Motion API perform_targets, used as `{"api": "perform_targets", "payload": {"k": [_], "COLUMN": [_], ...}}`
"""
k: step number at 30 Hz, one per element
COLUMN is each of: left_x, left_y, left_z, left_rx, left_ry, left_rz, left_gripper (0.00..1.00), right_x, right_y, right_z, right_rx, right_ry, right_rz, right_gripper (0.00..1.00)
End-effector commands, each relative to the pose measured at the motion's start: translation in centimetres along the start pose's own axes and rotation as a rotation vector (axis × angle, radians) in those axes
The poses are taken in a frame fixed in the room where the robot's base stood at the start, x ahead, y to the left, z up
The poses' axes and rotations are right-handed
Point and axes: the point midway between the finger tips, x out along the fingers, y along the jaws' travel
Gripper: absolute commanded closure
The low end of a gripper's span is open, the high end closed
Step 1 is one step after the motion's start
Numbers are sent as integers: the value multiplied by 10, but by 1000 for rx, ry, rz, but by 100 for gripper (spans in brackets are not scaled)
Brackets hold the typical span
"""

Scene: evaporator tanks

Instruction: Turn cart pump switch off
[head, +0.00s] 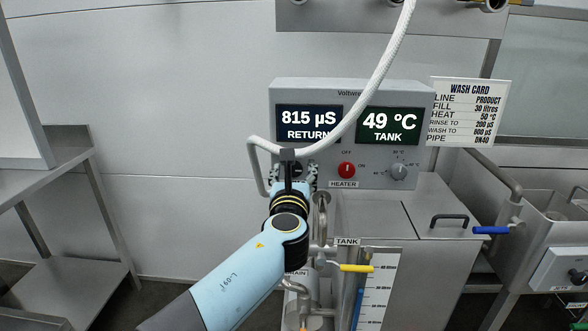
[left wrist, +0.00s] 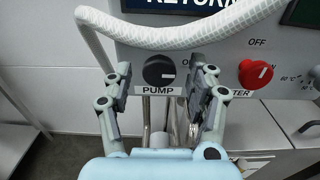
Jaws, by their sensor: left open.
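The cart pump switch is a round black knob (left wrist: 159,70) above a PUMP label (left wrist: 158,89) on the grey control box in the left wrist view. A light mark on it points to the right. Lettering at its upper right is partly hidden by a finger. My left gripper (left wrist: 163,78) is open, with one finger on each side of the knob in that view; I cannot tell whether they touch it. In the head view my left gripper (head: 289,164) is in front of the box's lower left and hides the knob. My right gripper is not in view.
A red heater knob (head: 346,170) is right of the gripper, and a grey dial (head: 398,171) is further right. A white hose (head: 385,62) loops across the box (head: 350,94). Below are a yellow-handled valve (head: 356,268) and a steel tank lid (head: 440,205).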

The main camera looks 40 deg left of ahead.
Motion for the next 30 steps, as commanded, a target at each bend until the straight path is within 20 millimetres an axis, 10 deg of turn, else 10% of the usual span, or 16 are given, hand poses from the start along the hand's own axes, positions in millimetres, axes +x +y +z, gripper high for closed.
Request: {"api": "perform_targets", "payload": {"k": [13,25,30], "left_x": [13,13,13], "left_y": [0,0,0], "left_z": [0,0,-1], "left_rx": [0,0,-7], "left_ry": [1,1,1], "left_rz": [0,0,0], "left_gripper": [44,96,97], "right_x": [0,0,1], "right_y": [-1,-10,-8], "right_z": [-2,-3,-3], "right_rx": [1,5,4], "right_ry": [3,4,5], "right_rz": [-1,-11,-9], "right_gripper": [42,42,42]}}
